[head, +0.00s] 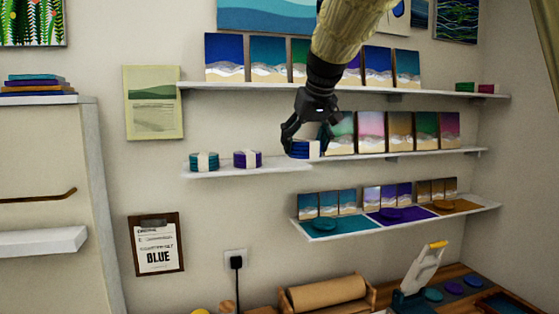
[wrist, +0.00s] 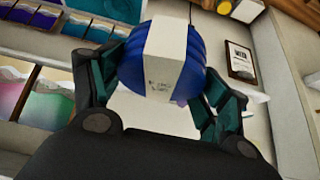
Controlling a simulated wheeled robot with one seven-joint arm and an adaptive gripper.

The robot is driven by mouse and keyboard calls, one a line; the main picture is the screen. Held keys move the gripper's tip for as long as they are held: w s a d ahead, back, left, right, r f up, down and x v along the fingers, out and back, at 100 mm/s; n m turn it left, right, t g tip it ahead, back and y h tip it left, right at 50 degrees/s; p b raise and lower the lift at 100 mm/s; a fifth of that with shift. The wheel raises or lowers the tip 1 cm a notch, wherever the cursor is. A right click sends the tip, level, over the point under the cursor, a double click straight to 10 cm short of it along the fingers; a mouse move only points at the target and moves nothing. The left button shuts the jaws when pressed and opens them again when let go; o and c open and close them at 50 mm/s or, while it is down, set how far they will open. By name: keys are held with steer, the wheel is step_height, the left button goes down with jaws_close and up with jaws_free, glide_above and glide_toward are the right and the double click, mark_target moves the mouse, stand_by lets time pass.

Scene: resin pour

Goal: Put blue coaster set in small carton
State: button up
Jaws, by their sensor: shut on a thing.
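The blue coaster set (head: 303,150) is a round blue stack with a pale paper band. My gripper (head: 306,143) is shut on it at the middle shelf, beside the row of upright paintings. In the wrist view, the blue coaster set (wrist: 190,60) sits between the two fingers of my gripper (wrist: 160,80), with its pale band facing the camera. In the head view I cannot tell whether its underside touches the shelf. I cannot make out the small carton in either view.
A teal coaster set (head: 203,162) and a purple coaster set (head: 247,159) stand left on the middle shelf (head: 270,168). Paintings (head: 371,132) stand close on the right. A lower shelf (head: 345,232) holds small pictures and mats. A paper roll (head: 326,291) lies on the bench below.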

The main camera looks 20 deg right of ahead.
steer(key=shift+s+d, duration=0.15)
steer(key=shift+s, duration=0.05)
steer(key=s+a+f+n+y+b, duration=0.15)
steer(key=a+f, duration=0.45)
steer(key=f, duration=0.6)
steer(key=s+a+f+n+g+y+b, duration=0.1)
steer(key=a+f+n+b, duration=0.15)
steer(key=a+f, duration=0.65)
steer(key=s+a+f+n+y+b, duration=0.1)
steer(key=a+f+n, duration=0.25)
steer(key=f, duration=1.25)
steer(key=s+a+f+n+g+y+b, duration=0.1)
steer(key=s+a+f+n+g+b, duration=0.2)
steer(key=s+a+f, duration=0.8)
steer(key=s+a+f+n+g+y+b, duration=0.2)
steer(key=s+a+f+n, duration=0.55)
steer(key=s, duration=0.65)
steer(key=w+a+f+m+p, duration=0.1)
steer(key=w+a+f+p, duration=0.1)
steer(key=w, duration=0.5)
steer(key=w+a+f+m+p, duration=0.1)
steer(key=w+a+f+p, duration=0.1)
steer(key=w, duration=0.6)
steer(key=shift+w+a+f+p, duration=0.15)
steer(key=shift+a+f+p, duration=0.15)
steer(key=shift+a+f, duration=0.65)
steer(key=shift+f+b, duration=0.35)
steer(key=shift+f, duration=0.2)
